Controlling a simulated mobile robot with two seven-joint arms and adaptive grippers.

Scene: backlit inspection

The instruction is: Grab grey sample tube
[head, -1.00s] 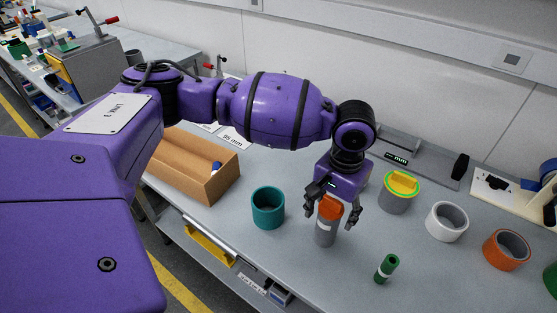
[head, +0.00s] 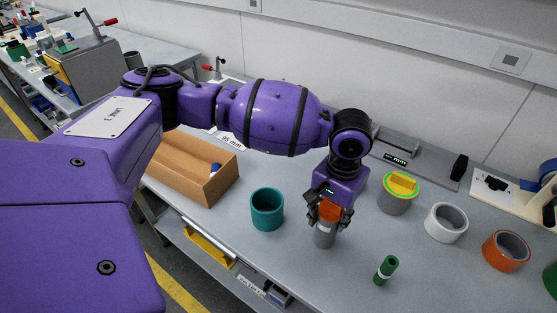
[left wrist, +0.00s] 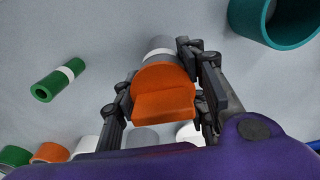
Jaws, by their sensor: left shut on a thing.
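The grey sample tube (head: 324,236) stands upright on the bench and has an orange cap (head: 331,212) with a raised grip. My left gripper (head: 329,218) is above it and shut on the tube, with a finger on each side at the cap. In the left wrist view the orange cap (left wrist: 163,92) fills the space between the fingers of my left gripper (left wrist: 160,85), with some of the grey body (left wrist: 158,46) behind it. The lower part of the tube shows below the fingers in the head view. My right gripper does not show.
A teal cup (head: 267,210) stands left of the tube. A cardboard box (head: 205,180) is at left.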

